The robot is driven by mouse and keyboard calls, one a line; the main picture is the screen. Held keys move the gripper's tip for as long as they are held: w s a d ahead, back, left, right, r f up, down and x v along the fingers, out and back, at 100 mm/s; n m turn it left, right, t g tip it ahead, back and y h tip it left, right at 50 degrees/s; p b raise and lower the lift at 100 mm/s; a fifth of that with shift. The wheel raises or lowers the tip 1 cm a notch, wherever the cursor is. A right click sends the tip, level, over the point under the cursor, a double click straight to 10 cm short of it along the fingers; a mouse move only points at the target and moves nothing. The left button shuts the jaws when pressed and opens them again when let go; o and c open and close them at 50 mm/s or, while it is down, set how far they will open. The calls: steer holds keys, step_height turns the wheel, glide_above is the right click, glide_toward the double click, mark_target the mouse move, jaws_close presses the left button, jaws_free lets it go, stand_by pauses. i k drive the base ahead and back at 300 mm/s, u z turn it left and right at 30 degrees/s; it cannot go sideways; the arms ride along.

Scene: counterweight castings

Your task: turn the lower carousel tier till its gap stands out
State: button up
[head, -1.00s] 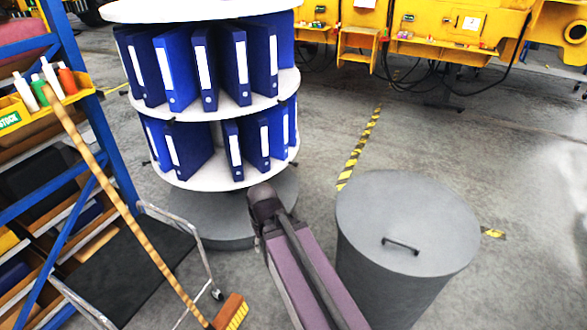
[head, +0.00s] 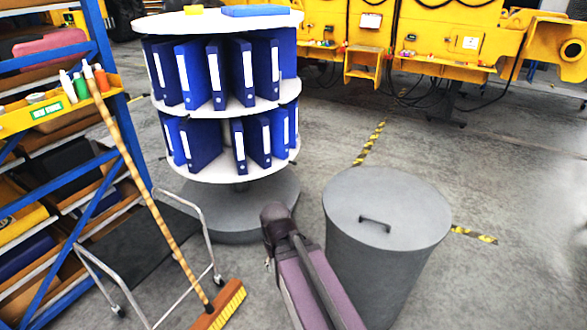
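The carousel (head: 226,112) stands left of centre in the head view, with two round white tiers on a grey base. The lower tier (head: 235,172) carries upright blue binders with white spine labels. The upper tier (head: 228,108) also holds blue binders, more evenly spaced. Small dark pegs stick out near the lower tier's edge. My arm reaches up from the bottom, its dark joint before the carousel's base; my gripper is not visible.
A grey lidded drum (head: 387,215) stands close right of my arm. A broom (head: 150,190) and a metal-framed trolley (head: 205,235) stand at front left, beside a blue shelf rack (head: 112,75). Yellow machinery (head: 450,45) fills the back. Open floor lies right of the drum.

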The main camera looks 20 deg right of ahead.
mark_target(254, 146)
steer(key=u, duration=0.75)
steer(key=k, duration=0.15)
steer(key=z, duration=2.95)
steer(key=i, duration=2.15)
